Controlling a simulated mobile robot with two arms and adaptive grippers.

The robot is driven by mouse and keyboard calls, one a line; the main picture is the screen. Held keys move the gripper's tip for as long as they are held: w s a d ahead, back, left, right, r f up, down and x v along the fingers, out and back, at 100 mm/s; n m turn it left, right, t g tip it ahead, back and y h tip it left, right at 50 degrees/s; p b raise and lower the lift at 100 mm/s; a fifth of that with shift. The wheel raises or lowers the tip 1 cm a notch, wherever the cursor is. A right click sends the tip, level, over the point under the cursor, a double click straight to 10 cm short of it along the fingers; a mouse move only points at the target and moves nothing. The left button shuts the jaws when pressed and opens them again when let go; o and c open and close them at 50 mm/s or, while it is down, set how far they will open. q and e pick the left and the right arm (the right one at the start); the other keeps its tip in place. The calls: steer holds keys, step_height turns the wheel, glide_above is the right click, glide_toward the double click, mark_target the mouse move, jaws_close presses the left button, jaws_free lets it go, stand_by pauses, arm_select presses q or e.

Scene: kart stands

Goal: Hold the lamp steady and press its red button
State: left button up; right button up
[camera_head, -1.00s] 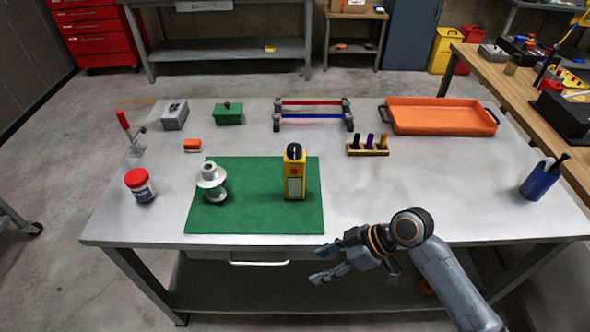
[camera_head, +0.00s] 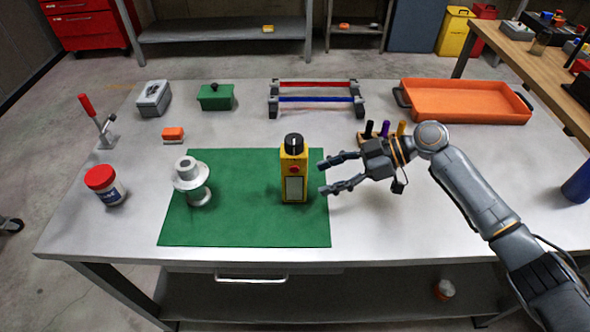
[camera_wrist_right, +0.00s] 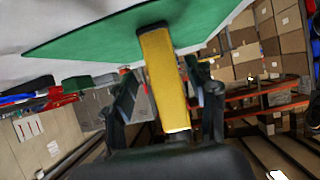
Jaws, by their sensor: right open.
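The yellow lamp (camera_head: 284,177) stands upright on the green mat (camera_head: 237,225), with a black knob on top, a red button (camera_head: 295,170) and a pale panel on its front. My right gripper (camera_head: 322,175) is open just right of the lamp, its fingers pointing at it, apart from it in the head view. In the right wrist view the lamp's yellow side (camera_wrist_right: 165,80) appears between the two open fingers (camera_wrist_right: 165,95); the red button is not clearly visible there. My left gripper is not in view.
A white spool-like part (camera_head: 190,182) stands on the mat's left. A red-lidded jar (camera_head: 106,186) is left of the mat. A small rack with dark, purple and yellow pegs (camera_head: 362,139) is behind my right gripper. An orange tray (camera_head: 465,115) lies at back right.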

mark_target(299, 186)
steer(key=x, duration=0.4)
steer(key=shift+a, duration=0.1)
steer(key=shift+b+x, duration=0.75)
steer(key=shift+x, duration=0.3)
steer(key=shift+a+f, duration=0.3)
steer(key=shift+w+a+f+b, duration=0.1)
steer(key=shift+a+b, duration=0.25)
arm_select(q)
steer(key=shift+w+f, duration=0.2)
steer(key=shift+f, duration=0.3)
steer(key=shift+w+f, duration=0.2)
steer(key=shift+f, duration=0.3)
arm_select(e)
steer(key=shift+c, duration=0.6)
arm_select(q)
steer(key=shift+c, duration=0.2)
arm_select(e)
steer(key=c, duration=0.8)
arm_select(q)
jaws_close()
